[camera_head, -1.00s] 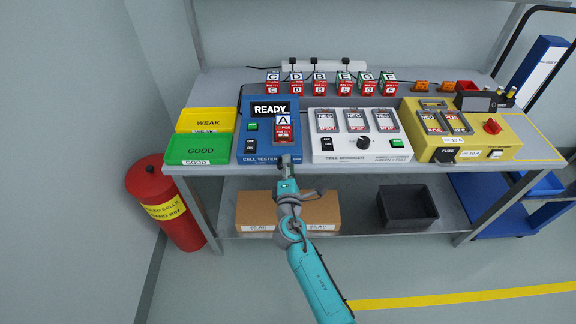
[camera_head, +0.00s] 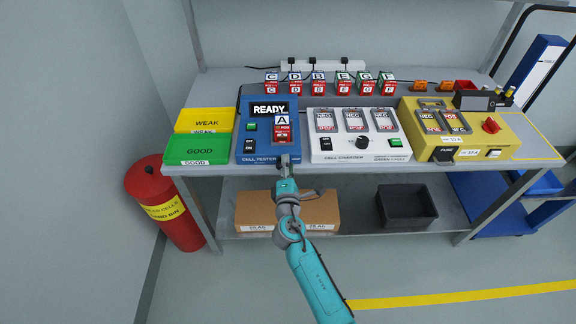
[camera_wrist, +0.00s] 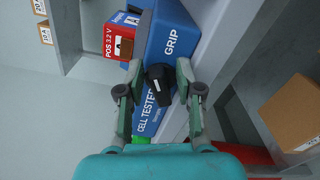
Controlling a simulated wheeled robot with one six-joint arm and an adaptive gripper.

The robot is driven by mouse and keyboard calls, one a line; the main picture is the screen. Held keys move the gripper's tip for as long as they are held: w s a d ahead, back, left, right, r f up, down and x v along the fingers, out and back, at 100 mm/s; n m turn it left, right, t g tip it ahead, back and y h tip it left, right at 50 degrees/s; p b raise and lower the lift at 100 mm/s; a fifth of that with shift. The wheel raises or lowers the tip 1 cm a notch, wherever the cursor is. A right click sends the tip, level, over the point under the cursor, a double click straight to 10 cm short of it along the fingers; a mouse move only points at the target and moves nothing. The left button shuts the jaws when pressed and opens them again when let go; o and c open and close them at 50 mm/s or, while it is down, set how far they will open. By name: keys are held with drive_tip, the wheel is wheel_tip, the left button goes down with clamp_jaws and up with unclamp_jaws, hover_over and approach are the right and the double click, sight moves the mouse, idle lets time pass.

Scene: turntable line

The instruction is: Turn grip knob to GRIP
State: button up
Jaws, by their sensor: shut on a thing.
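The grip knob (camera_wrist: 160,85) is a black knob on the front face of the blue cell tester (camera_wrist: 172,22), beside the white word GRIP. A small pale mark shows on the knob; I cannot tell exactly which way it points. My gripper (camera_wrist: 157,76) has one finger on each side of the knob and is shut on it. In the head view my gripper (camera_head: 286,160) is at the tester's front edge and hides the knob. The cell tester (camera_head: 255,140) shows READY on its screen, and a cell marked A (camera_head: 282,122) stands in its slot.
Left of the tester are the yellow WEAK tray (camera_head: 205,111) and green GOOD tray (camera_head: 170,158). Right are the white charger (camera_head: 316,143) and a yellow fuse unit (camera_head: 475,152). Several lettered cells stand behind. A cardboard box (camera_head: 325,205) sits on the lower shelf.

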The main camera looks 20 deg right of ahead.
drive_tip(key=shift+w+a+f, duration=0.1)
drive_tip(key=shift+a, duration=0.3)
drive_tip(key=o, duration=0.8)
drive_tip(key=shift+d, duration=0.1)
drive_tip(key=v, duration=1.2)
drive_tip(key=shift+d, duration=0.15)
drive_tip(key=shift+s, duration=0.25)
drive_tip(key=v, duration=1.2)
